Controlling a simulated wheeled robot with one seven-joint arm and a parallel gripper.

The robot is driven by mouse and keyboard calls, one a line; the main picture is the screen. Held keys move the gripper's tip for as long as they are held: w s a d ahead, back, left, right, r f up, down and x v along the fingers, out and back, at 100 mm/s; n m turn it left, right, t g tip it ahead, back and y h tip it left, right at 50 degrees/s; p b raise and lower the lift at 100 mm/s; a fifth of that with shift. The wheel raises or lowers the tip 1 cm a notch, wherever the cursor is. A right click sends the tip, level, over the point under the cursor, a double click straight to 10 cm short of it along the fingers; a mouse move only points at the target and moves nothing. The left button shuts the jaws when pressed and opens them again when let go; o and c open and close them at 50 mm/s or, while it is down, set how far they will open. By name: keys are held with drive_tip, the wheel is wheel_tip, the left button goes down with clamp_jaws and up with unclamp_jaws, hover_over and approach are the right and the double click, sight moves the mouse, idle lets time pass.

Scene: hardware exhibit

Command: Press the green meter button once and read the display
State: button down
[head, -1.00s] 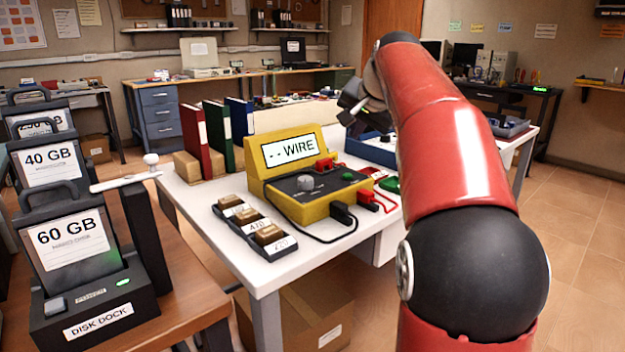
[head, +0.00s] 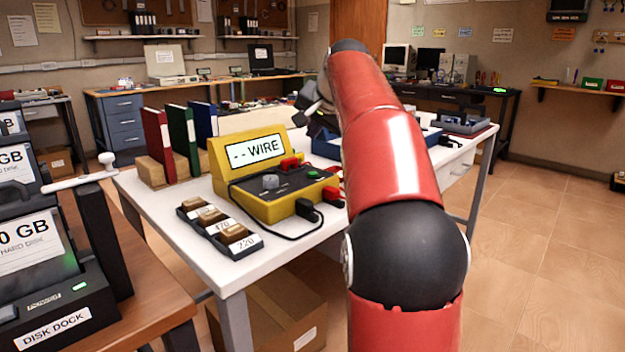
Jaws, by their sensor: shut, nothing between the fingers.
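The yellow meter (head: 233,155) stands on the white table, and its display (head: 253,150) reads "- - WIRE". A small green button (head: 313,174) sits on its dark top panel, right of a grey knob (head: 270,182). Red and black plugs are at the meter's right side, with a black lead looping in front. My gripper (head: 308,104) is above and behind the meter's right part, apart from the green button. Its fingers are small and dark in this view; they are shut and empty. My red arm hides part of the table to the meter's right.
A black tray (head: 205,228) with brown blocks labelled 470 and 220 lies before the meter. Red, green and blue binders stand behind left. A disk dock (head: 60,310) is on the wooden table at left. Open floor (head: 540,240) lies at right.

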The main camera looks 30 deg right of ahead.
drive_tip(key=b, duration=0.5)
hover_over(314, 174)
wheel_tip(314, 174, down, 5)
drive_tip(key=shift+s+f, duration=0.1)
drive_tip(key=shift+f, duration=0.7)
idle(1.0)
drive_tip(key=shift+f+b, duration=0.35)
drive_tip(key=shift+f, duration=0.05)
drive_tip(key=shift+f+b, duration=0.35)
drive_tip(key=shift+f, duration=0.15)
idle(0.5)
idle(0.3)
drive_tip(key=shift+r+p, duration=0.95)
drive_tip(key=shift+p, duration=0.1)
